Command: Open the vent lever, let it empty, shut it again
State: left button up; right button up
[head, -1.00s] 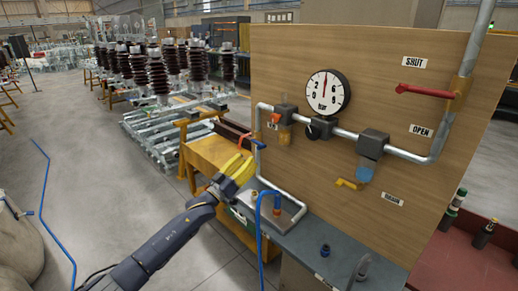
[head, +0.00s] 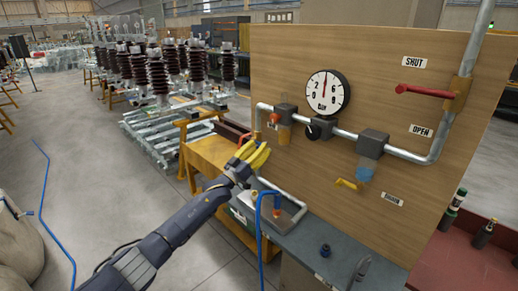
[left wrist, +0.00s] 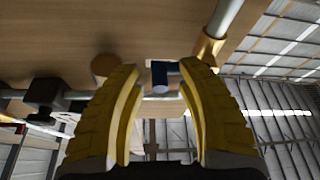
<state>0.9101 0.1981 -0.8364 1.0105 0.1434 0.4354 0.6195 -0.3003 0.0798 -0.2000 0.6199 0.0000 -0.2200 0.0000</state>
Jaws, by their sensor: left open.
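My left gripper (head: 258,153), with yellow fingers, is open in front of the board's left pipe. In the left wrist view a small blue lever (left wrist: 160,74) shows between the open fingertips (left wrist: 158,82); I cannot tell whether they touch it. In the head view the fingers hide that lever. A red lever (head: 428,91) lies roughly level on the right pipe, between the SHUT label (head: 414,62) and the OPEN label (head: 421,130). A yellow drain lever (head: 346,184) sits below a bowl with blue content (head: 364,172). The gauge (head: 327,92) needle points nearly straight up. My right gripper is not in view.
The wooden board (head: 380,60) stands behind the pipes. Below it is a grey bench top (head: 330,250) with a blue hose (head: 259,225).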

pick_arm(q)
jog(key=shift+c, duration=0.4)
grip_shut()
